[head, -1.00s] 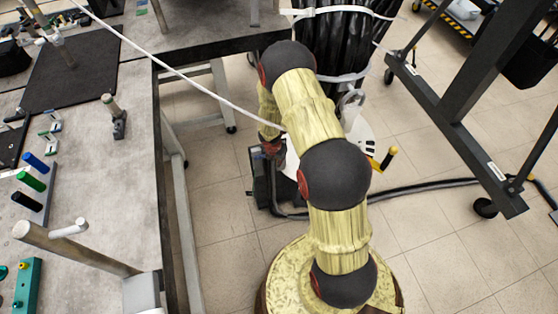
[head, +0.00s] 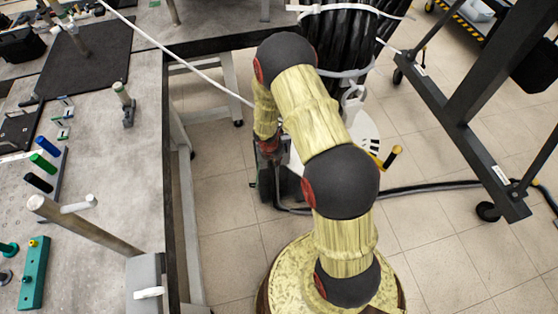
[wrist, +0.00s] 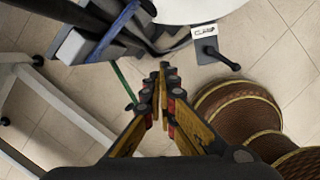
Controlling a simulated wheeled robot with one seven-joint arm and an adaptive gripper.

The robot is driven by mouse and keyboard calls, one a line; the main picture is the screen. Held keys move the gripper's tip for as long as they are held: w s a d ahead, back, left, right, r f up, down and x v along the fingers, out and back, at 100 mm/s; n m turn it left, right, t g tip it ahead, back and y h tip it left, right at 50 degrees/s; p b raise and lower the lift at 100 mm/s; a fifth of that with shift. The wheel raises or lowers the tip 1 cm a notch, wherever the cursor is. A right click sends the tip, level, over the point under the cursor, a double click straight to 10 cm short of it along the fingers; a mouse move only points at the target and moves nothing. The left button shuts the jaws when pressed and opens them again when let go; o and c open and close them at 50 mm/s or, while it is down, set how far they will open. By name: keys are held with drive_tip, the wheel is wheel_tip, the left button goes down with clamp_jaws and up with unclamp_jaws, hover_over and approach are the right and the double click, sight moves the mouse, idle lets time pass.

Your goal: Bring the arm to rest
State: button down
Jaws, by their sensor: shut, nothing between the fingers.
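My arm, with yellow sleeves and black joints, runs up the middle of the head view and bends down at its far end. Its wrist end hangs beside the workbench (head: 145,120), over the floor; the fingers are too small and dark to make out there. In the wrist view my gripper (wrist: 163,72) is shut and empty. Its yellow and black fingers meet above the tiled floor and touch nothing that I can see.
A black cable bundle with white ties (head: 345,45) stands behind the arm. A dark wheeled frame (head: 470,130) is at the right. A black hose (head: 430,188) crosses the floor. Posts and coloured handles (head: 43,162) stand on the bench. Open floor (head: 450,255) lies at right front.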

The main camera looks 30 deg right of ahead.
drive_tip(key=p+v, duration=0.1)
drive_tip(key=v, duration=0.4)
drive_tip(key=shift+s+r+p, duration=0.25)
drive_tip(key=shift+r+p, duration=0.1)
drive_tip(key=shift+p, duration=0.05)
